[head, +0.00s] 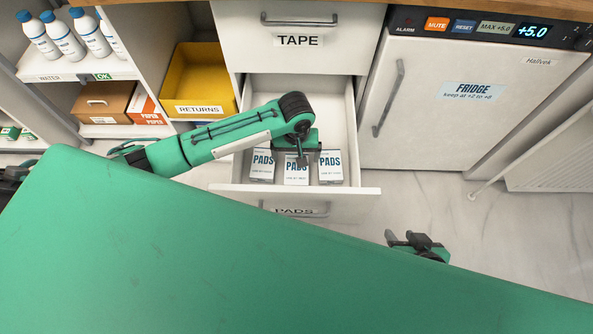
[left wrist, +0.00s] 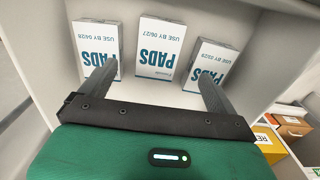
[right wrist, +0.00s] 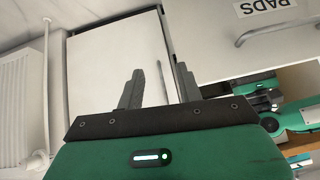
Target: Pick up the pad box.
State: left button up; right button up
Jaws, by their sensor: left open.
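Three white pad boxes with blue PADS lettering stand in the open drawer (head: 366,192): a left one (head: 262,166), a middle one (head: 296,171) and a right one (head: 331,167). My left gripper (head: 304,160) is over the boxes, open and empty, fingers (left wrist: 155,80) spread either side of the middle box. My right gripper (head: 415,240) is open and empty, outside the drawer.
The closed TAPE drawer (head: 296,57) is above the open one. A fridge (head: 450,120) stands to the right. Shelves at left hold several bottles (head: 64,38), a brown box (head: 103,101) and a yellow RETURNS bin (head: 200,75). A green surface (head: 200,260) fills the foreground.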

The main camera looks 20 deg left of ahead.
pick_arm(q)
jog(key=b, duration=0.1)
send_over(296, 169)
jog(key=f, duration=0.5)
jog(key=shift+s+d+f, duration=0.1)
jog(key=shift+s+f, duration=0.05)
jog(key=shift+s, duration=0.2)
jog(key=shift+w+f+b, duration=0.25)
jog(key=shift+f+b, duration=0.25)
jog(key=shift+f, duration=0.5)
jog(key=shift+w+f+b, duration=0.2)
jog(key=shift+f+b, duration=0.3)
jog(key=shift+f, duration=1.1)
pick_arm(e)
jog(key=w+a+t+y, duration=0.2)
jog(key=a+t+y, duration=0.1)
jog(key=a+t, duration=0.2)
jog(key=shift+a+r, duration=0.3)
jog(key=shift+a, duration=0.55)
pick_arm(q)
jog(key=shift+c, duration=0.2)
jog(key=c, duration=1)
